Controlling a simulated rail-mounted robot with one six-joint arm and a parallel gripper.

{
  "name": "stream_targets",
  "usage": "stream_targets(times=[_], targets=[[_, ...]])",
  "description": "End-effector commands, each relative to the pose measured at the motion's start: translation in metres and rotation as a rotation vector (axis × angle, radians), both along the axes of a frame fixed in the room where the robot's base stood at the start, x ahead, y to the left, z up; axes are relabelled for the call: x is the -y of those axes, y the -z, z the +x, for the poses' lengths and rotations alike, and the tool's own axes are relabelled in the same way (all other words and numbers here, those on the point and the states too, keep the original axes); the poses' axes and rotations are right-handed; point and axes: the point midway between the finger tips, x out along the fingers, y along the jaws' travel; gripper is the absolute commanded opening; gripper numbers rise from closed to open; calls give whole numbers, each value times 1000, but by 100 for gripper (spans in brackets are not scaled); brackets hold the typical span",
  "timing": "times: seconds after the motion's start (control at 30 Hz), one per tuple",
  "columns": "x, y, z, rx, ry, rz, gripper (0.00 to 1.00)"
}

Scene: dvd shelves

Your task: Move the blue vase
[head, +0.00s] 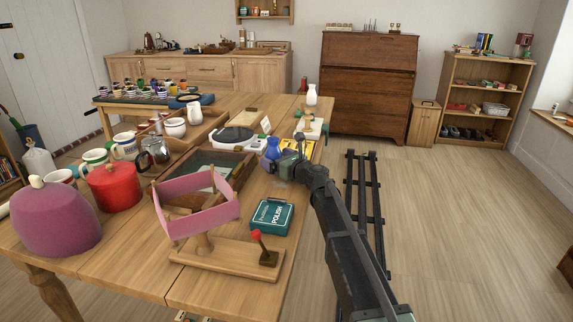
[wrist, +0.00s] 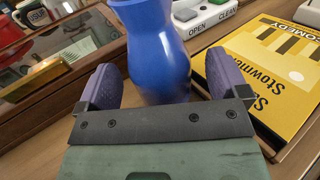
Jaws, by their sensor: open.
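The blue vase (head: 273,149) stands upright on the wooden table, near its right edge. In the wrist view the blue vase (wrist: 155,50) fills the upper middle, with its mouth cut off by the top edge. My gripper (head: 286,168) is right by the vase in the head view. In the wrist view my gripper (wrist: 160,88) is open, with one purple finger on each side of the vase's lower part. Gaps show between the fingers and the vase. The vase's foot is partly hidden behind the gripper body.
A yellow book (wrist: 268,75) lies close right of the vase. A white device (wrist: 205,12) marked open and clean sits behind it. A wooden tray (wrist: 50,65) is at left. A green polish tin (head: 271,217) and pink-banded wooden stand (head: 203,243) are nearer.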

Motion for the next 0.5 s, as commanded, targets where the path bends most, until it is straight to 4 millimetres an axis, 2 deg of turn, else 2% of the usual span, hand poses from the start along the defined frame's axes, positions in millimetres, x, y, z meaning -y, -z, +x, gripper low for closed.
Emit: stream_targets(times=[0.1,0.4,0.5], targets=[[-10,0,10,0,0,0,93],[-13,0,12,0,1,0,93],[-13,0,12,0,1,0,79]])
